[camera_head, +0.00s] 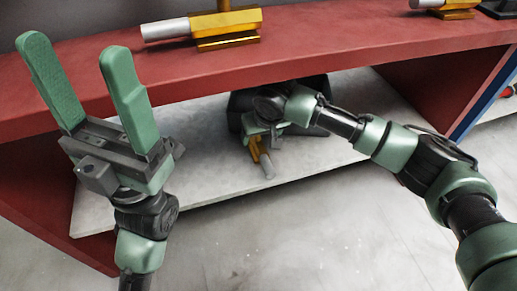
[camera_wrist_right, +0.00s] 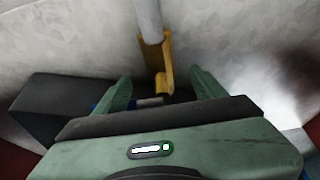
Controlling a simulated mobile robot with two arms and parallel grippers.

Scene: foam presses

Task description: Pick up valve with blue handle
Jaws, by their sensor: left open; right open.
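A valve with a yellow body (camera_head: 264,158) and grey pipe end (camera_head: 269,171) is on the white lower shelf. In the right wrist view its yellow body (camera_wrist_right: 158,62) and grey pipe (camera_wrist_right: 149,20) lie between the fingers. A small blue patch (camera_wrist_right: 100,106) shows by the left finger there; I cannot tell if it is the handle. My right gripper (camera_wrist_right: 161,84) is open around the valve, reaching under the red shelf; contact is unclear. My left gripper (camera_head: 78,58) is open and empty, raised in front of the red shelf at the left.
The red upper shelf (camera_head: 330,50) overhangs my right gripper. On it are another yellow valve with a silver end (camera_head: 225,22) and a similar part (camera_head: 443,8). A dark object (camera_wrist_right: 60,100) lies beside the fingers. The white shelf's (camera_head: 130,205) left part is bare.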

